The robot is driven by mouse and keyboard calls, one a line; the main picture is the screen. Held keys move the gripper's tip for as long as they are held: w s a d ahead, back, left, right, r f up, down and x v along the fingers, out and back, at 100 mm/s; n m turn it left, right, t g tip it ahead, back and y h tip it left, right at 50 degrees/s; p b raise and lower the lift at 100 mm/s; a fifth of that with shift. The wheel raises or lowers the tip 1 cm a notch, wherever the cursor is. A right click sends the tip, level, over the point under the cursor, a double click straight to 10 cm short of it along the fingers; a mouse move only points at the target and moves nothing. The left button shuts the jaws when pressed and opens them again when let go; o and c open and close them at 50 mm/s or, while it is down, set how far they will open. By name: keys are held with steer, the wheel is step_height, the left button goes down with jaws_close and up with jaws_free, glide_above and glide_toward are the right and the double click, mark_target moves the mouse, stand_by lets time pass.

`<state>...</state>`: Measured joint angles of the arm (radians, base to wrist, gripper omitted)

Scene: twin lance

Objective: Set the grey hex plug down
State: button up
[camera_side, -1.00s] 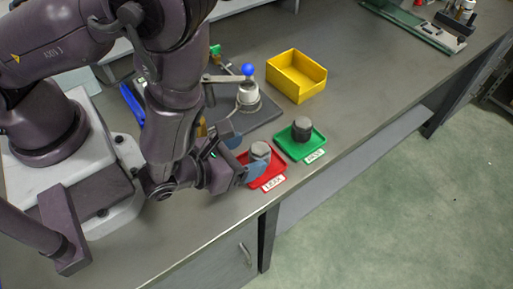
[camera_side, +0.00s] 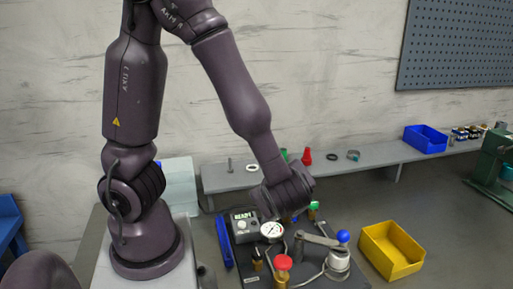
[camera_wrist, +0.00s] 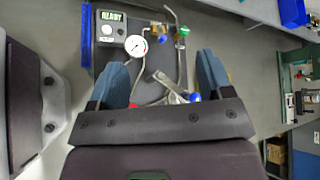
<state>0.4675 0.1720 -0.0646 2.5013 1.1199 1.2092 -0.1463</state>
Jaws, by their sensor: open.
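The grey hex plug is not seen in either current view. The red and green trays are out of frame too. My gripper (camera_wrist: 162,72) is open, its two blue fingers wide apart with nothing held between them in the wrist view. It hangs above the dark fixture board (camera_side: 240,270), which shows between and beyond the fingers. In the side view my wrist hides most of the fingers.
The board carries a READY box (camera_side: 244,226), a gauge (camera_side: 272,231), a red knob (camera_side: 283,262) and a lever with a blue ball (camera_side: 343,236). A yellow bin (camera_side: 392,250) stands to the right. A shelf (camera_side: 385,158) with small parts runs behind.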

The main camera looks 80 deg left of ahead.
steer(key=s+d+r+n+t+h, duration=0.1)
steer(key=s+r+n+h, duration=0.4)
steer(key=r+n+h, duration=0.5)
steer(key=n, duration=0.3)
steer(key=shift+d+r+n+t+h, duration=0.2)
steer(key=shift+d+n+t+h, duration=0.15)
steer(key=shift+n+t+h, duration=0.05)
steer(key=shift+s+d+r, duration=0.1)
steer(key=shift+d+r, duration=0.1)
steer(key=shift+r, duration=0.25)
steer(key=shift+c, duration=1.2)
